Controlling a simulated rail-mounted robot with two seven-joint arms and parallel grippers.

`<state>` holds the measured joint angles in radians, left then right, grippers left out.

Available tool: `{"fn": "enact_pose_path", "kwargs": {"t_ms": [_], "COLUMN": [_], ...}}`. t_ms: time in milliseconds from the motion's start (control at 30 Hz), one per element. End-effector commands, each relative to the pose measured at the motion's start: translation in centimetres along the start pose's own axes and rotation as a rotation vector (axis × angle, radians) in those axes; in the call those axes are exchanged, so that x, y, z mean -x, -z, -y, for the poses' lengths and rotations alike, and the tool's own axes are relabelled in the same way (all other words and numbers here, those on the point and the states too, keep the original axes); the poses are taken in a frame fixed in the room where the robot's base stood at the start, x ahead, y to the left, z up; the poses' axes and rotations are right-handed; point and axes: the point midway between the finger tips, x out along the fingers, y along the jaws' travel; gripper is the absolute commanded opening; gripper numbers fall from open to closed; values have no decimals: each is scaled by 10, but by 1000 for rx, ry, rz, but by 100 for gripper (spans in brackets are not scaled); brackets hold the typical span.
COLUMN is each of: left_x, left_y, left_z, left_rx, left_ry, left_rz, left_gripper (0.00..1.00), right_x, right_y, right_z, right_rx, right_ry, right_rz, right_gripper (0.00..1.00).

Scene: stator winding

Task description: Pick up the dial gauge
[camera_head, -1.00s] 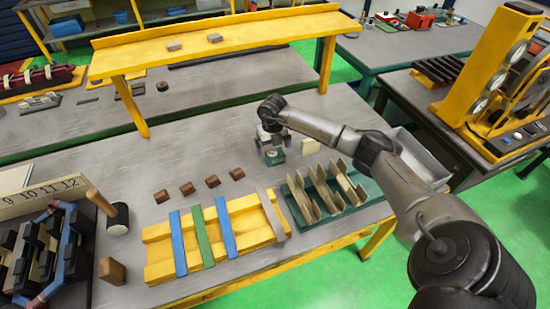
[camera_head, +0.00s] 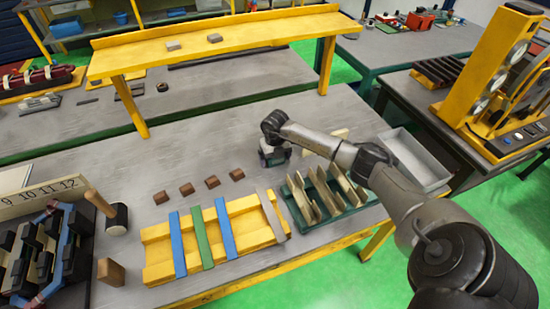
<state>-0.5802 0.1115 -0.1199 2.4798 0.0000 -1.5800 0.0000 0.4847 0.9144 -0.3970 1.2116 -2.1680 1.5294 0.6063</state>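My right gripper (camera_head: 274,160) points down at the grey table top, behind the row of brown blocks and the green slotted rack. It is low, at the spot where a small green object with a pale top, possibly the dial gauge, showed a second ago. The gripper now covers nearly all of that object, and only small dark bits show between the fingers. The fingers look to be on either side of it, but I cannot tell whether they grip it. My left gripper is not in view.
Several brown blocks (camera_head: 212,182) lie left of the gripper. In front are a yellow frame with coloured strips (camera_head: 202,238) and a green rack with cream dividers (camera_head: 330,216). A grey bin (camera_head: 422,160) stands right. A yellow shelf (camera_head: 215,42) spans behind. A mallet (camera_head: 116,218) stands left.

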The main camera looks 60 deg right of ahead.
Motion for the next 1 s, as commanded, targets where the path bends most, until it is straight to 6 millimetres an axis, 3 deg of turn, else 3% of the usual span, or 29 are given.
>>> {"fn": "enact_pose_path", "kwargs": {"t_ms": [500,767,1000], "left_x": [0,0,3], "left_y": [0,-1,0], "left_z": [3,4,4], "left_rx": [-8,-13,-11], "left_ry": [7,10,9], "left_rz": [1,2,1], "left_gripper": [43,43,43], "right_x": [1,2,20], "right_y": [0,0,-1], "right_z": [0,0,0], "right_rx": [0,0,1], "right_ry": [-1,-1,0], "right_rz": [1,1,2], "right_gripper": [46,46,46]}}
